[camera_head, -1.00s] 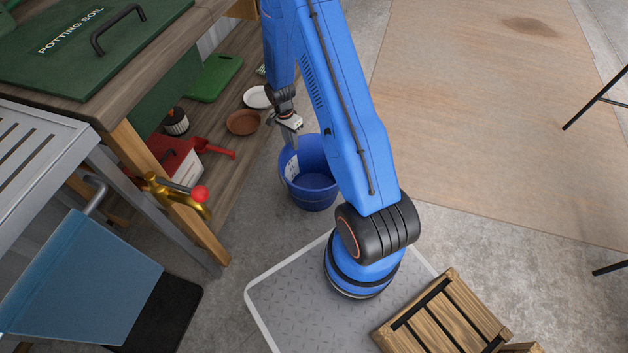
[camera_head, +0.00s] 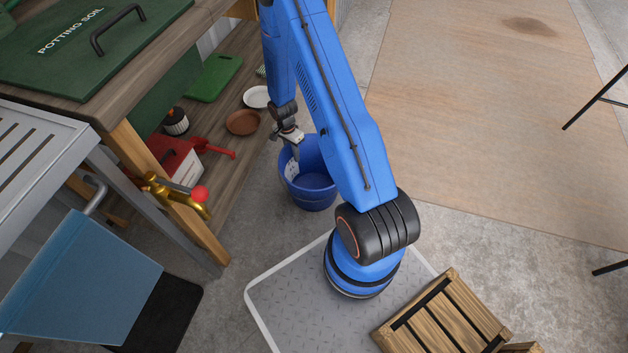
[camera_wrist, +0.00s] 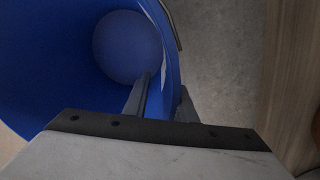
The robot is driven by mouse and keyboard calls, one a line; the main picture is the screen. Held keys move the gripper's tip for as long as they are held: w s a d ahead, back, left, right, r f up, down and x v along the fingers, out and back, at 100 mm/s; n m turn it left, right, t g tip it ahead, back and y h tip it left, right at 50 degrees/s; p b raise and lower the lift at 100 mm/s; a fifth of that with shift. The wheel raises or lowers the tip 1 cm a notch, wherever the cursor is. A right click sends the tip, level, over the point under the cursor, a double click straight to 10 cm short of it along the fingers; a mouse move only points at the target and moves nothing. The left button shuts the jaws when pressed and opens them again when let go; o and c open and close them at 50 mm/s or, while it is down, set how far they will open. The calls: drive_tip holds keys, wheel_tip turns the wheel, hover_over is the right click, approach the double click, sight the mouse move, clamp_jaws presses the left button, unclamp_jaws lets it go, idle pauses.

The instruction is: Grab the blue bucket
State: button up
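The blue bucket (camera_head: 318,194) stands upright on the concrete floor beside the wooden bench, partly hidden behind my arm. A white label shows on its inner left wall. My gripper (camera_head: 295,156) points down at the bucket's left rim. In the wrist view, the blue bucket (camera_wrist: 60,70) fills the left side, with its round bottom in sight. There my gripper (camera_wrist: 165,88) has one finger inside the bucket and the other outside. The fingers are close together with the bucket wall between them, so it looks shut on the wall.
A brass tap (camera_head: 175,193) sticks out there. A wooden crate (camera_head: 450,320) is at the bottom right.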

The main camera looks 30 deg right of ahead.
drive_tip(key=shift+f, duration=0.25)
idle(0.5)
clamp_jaws()
idle(1.4)
